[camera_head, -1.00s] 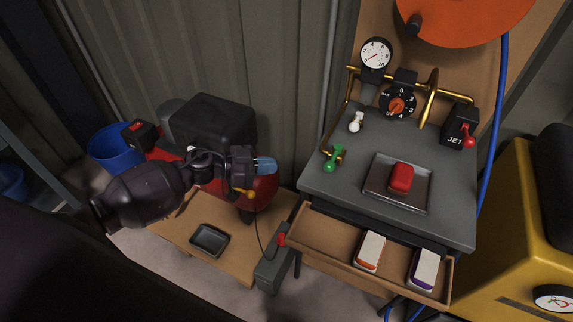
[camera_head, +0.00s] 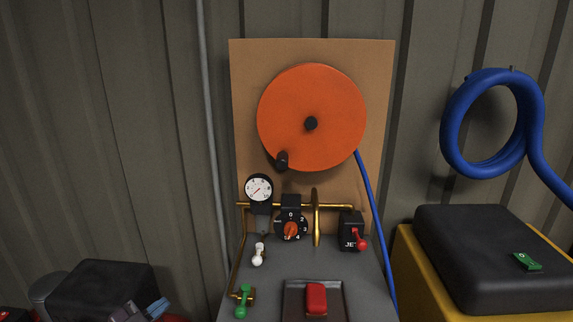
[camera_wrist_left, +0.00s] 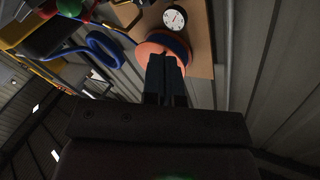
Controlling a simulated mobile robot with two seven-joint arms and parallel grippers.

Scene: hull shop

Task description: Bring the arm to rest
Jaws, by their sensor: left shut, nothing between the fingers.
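My left gripper (camera_head: 143,311) shows only in part at the bottom left edge of the head view, in front of a black box. Its fingers are shut with nothing between them. In the left wrist view the two dark fingers (camera_wrist_left: 165,75) lie together, and the orange reel (camera_wrist_left: 163,43) and the gauge (camera_wrist_left: 174,17) appear beyond them. The rest of my left arm is below the head view. My right gripper does not show.
A grey bench (camera_head: 263,300) carries a red block (camera_head: 316,298) on a tray, a green lever (camera_head: 243,300), a dial (camera_head: 291,229) and a JET switch (camera_head: 352,232). A backboard (camera_head: 375,80) holds the orange reel (camera_head: 320,95). A blue hose coil (camera_head: 462,125) hangs at right above a yellow-and-black unit (camera_head: 485,250).

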